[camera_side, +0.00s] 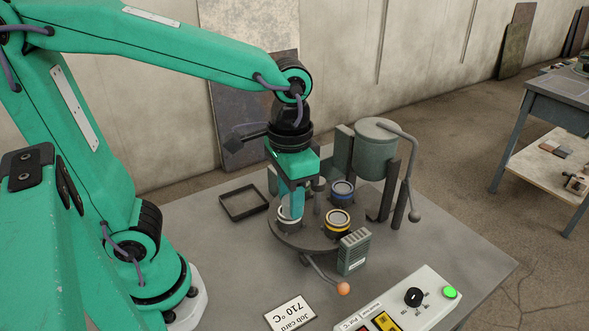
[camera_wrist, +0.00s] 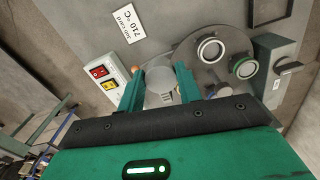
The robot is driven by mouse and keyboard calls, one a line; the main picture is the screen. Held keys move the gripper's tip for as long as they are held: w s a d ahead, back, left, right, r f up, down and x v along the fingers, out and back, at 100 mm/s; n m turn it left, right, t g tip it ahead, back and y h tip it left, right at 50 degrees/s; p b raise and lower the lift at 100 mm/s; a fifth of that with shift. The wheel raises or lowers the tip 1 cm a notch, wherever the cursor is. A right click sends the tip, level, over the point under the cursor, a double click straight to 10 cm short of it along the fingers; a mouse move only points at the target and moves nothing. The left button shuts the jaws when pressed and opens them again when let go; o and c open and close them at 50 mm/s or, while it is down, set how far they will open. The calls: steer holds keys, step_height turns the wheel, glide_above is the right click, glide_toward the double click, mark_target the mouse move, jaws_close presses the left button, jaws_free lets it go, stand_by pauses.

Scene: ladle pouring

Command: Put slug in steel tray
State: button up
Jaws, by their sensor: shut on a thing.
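My gripper (camera_side: 290,208) points down over the left side of the round turntable, by the mould cup (camera_side: 289,223) there. In the wrist view its two teal fingers (camera_wrist: 163,78) are closed on a pale grey round slug (camera_wrist: 160,91). In the side view the fingers hide most of the slug, and I cannot tell its exact height above the turntable. The steel tray (camera_side: 225,208), a dark square with a low rim, lies flat on the table left of the turntable. It looks empty. Part of a dark-rimmed square shows at the wrist view's upper right.
The turntable (camera_side: 310,243) also bears a blue-ringed cup (camera_side: 341,189) and a yellow-ringed cup (camera_side: 338,223). A grey pot (camera_side: 377,150) with a ladle arm stands behind right. A slotted grey block (camera_side: 354,252), a job card (camera_side: 290,314) and a control panel (camera_side: 400,305) are in front.

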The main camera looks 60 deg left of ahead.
steer(key=a+f+n, duration=0.5)
steer(key=a+n, duration=0.1)
steer(key=a, duration=0.3)
steer(key=w+a+f+n, duration=0.1)
steer(key=a+f+n, duration=0.4)
steer(key=a, duration=0.4)
steer(key=w+a+f+n, duration=0.1)
steer(key=a+f+n, duration=0.4)
steer(key=a, duration=0.5)
steer(key=shift+w+f+n, duration=0.15)
steer(key=shift+f+n, duration=0.25)
steer(key=shift+n, duration=0.4)
steer(key=shift+f, duration=0.1)
steer(key=shift+d+f, duration=0.1)
steer(key=shift+f, duration=1.8)
steer(key=shift+f, duration=0.15)
steer(key=o, duration=1)
